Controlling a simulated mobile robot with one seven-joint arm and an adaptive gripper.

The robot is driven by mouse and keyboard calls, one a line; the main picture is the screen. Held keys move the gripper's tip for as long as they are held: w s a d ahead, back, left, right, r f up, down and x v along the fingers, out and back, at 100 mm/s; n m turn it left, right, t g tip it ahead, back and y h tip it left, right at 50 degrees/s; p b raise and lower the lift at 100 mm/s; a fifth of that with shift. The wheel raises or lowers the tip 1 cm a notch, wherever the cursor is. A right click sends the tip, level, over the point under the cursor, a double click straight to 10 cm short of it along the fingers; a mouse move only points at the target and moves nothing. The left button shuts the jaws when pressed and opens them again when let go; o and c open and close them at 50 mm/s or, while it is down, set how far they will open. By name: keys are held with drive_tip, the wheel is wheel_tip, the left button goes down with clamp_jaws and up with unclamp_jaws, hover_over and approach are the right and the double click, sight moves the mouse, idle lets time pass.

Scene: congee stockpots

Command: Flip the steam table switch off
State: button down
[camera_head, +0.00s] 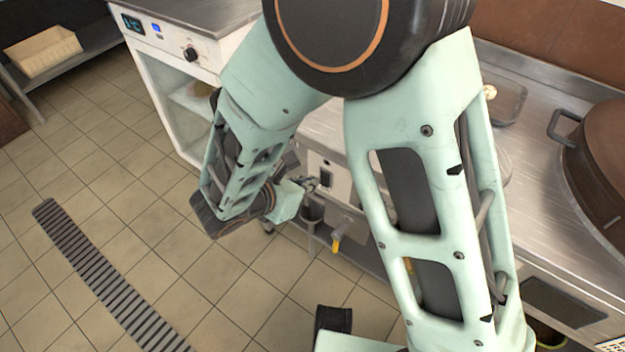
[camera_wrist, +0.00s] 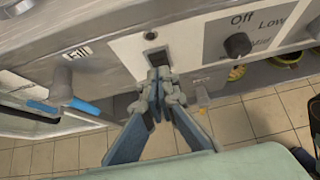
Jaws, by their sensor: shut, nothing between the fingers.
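The steam table switch (camera_wrist: 155,57) is a dark rocker on a pale panel on the front of the steel counter. In the head view the dark switch (camera_head: 326,177) shows just right of my gripper (camera_head: 310,184). In the wrist view my gripper (camera_wrist: 158,76) is shut and empty, with its fingertips at the lower edge of the switch and partly covering it. I cannot tell whether they touch it, or which way the rocker is set.
A black knob (camera_wrist: 238,45) marked Off and Low sits right of the switch. A tap lever (camera_wrist: 61,84) by a Fill label is on the left. A yellow valve handle (camera_head: 337,242) hangs below the counter. A white cabinet (camera_head: 165,75) stands to the left; the tiled floor is open.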

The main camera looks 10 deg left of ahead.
drive_tip(key=w+r+p+v, duration=0.1)
drive_tip(key=p+v, duration=0.2)
drive_tip(key=v, duration=0.7)
drive_tip(key=shift+d+r, duration=0.2)
drive_tip(key=shift+r, duration=0.2)
drive_tip(key=shift+w, duration=0.1)
